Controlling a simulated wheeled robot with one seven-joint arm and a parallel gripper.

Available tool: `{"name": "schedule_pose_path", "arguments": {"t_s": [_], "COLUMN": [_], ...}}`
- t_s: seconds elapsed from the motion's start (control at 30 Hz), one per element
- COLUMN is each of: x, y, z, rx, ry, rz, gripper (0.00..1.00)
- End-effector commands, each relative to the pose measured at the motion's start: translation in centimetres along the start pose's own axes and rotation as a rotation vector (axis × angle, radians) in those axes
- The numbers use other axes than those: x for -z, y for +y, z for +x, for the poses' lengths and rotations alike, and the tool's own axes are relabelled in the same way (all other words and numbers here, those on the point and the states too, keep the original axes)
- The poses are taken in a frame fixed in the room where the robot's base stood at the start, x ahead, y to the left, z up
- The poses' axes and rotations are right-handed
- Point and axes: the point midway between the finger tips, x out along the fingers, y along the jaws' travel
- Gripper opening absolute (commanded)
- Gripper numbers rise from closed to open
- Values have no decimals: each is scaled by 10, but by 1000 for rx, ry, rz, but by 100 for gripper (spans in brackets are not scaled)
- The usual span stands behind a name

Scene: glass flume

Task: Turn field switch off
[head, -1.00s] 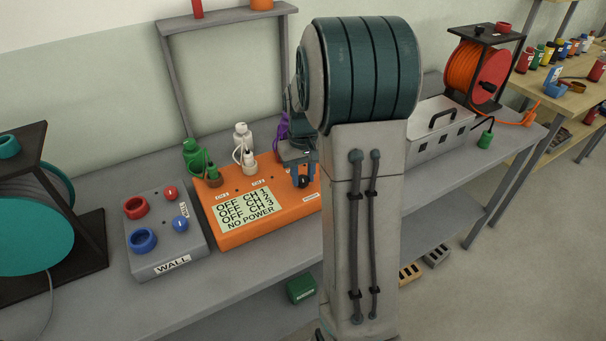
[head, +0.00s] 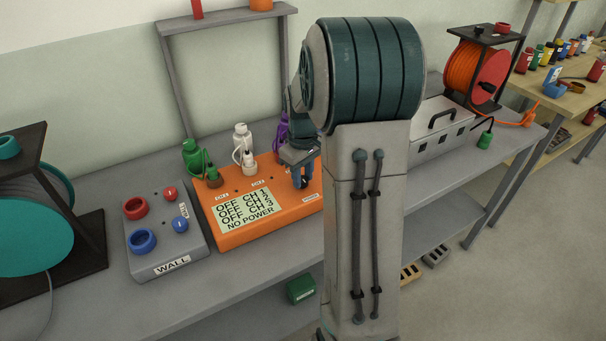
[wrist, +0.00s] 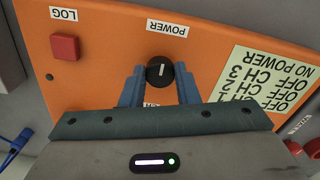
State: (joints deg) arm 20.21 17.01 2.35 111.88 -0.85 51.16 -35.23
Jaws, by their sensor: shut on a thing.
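The orange box (head: 262,218) stands on the grey bench in the head view. Its display (head: 246,211) reads OFF for CH 1, CH 2 and CH 3, and NO POWER. A black round knob (wrist: 159,71) with a white pointer line sits on the box beside an upside-down POWER label (wrist: 167,28) in the wrist view. My gripper (wrist: 161,76) has its blue fingers on both sides of this knob and is shut on it. A label under the fingers is partly hidden. I can read no label saying "field". In the head view my gripper (head: 303,180) hides the knob.
A red button (wrist: 65,47) by a LOG label is on the same box. The grey WALL box (head: 165,235) with red and blue sockets stands to the left. Green, white and purple plugs (head: 243,145) with cables stand behind the display.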

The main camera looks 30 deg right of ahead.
Motion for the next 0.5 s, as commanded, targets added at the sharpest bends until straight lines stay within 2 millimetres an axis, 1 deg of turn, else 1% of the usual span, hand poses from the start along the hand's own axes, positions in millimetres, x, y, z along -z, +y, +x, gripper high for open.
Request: {"name": "schedule_pose_path", "arguments": {"t_s": [0.2,0.23,0.27,0.3,0.5], "x": [1,1,1,1,1], "y": [1,1,1,1,0], "z": [-2,-2,-2,-2,-1], "rx": [-4,-4,-4,-3,-2], "ry": [5,5,4,4,2], "rz": [-2,-2,-2,-1,-1], "gripper": [5,36,45,50,50]}}
